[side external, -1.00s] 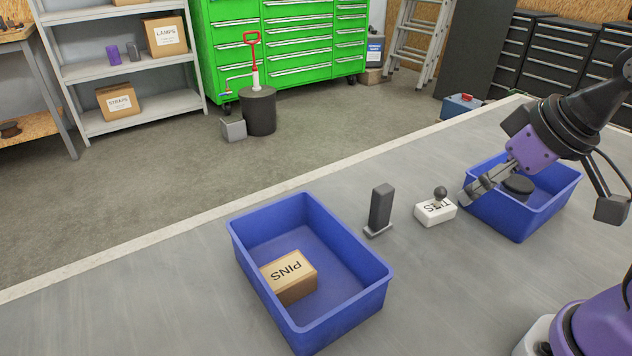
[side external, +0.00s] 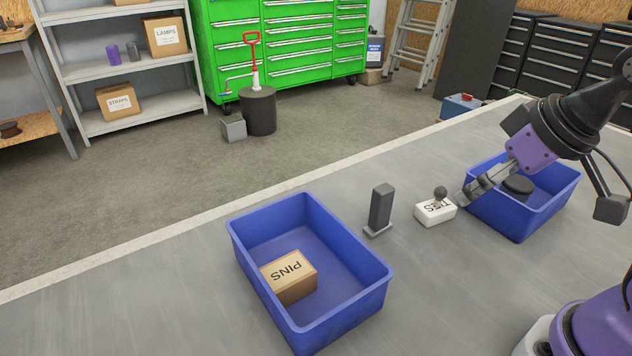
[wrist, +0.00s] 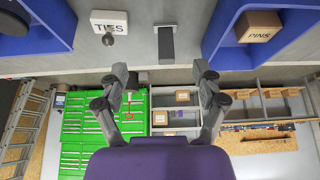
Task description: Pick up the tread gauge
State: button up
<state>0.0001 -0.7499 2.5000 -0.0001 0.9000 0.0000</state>
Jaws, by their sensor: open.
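A dark grey upright block on a small flat foot, which I take to be the tread gauge (side external: 381,206), stands on the grey bench between the two blue bins. It also shows at the top middle of the wrist view (wrist: 166,44). My gripper (side external: 468,194) is at the left rim of the right-hand bin, to the right of the gauge and apart from it. In the wrist view my gripper (wrist: 160,72) has its fingers wide apart with nothing between them.
A white TIES box (side external: 430,214) with a dark ball-topped piece at it stands between gauge and gripper. The left blue bin (side external: 245,265) holds a PINS box (side external: 289,277). The right blue bin (side external: 520,228) holds a dark round thing (side external: 518,186). The bench front is clear.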

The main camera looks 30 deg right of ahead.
send_near(389, 194)
jog(key=f, duration=0.2)
jog(key=shift+t, duration=0.5)
jog(key=x, duration=0.5)
jog(key=shift+d, duration=0.4)
jog(key=shift+a+x, duration=0.2)
jog(key=shift+x, duration=1.2)
jog(key=shift+a+x, duration=0.2)
jog(key=shift+x, duration=1.2)
jog(key=shift+w+r, duration=0.1)
grip_shut()
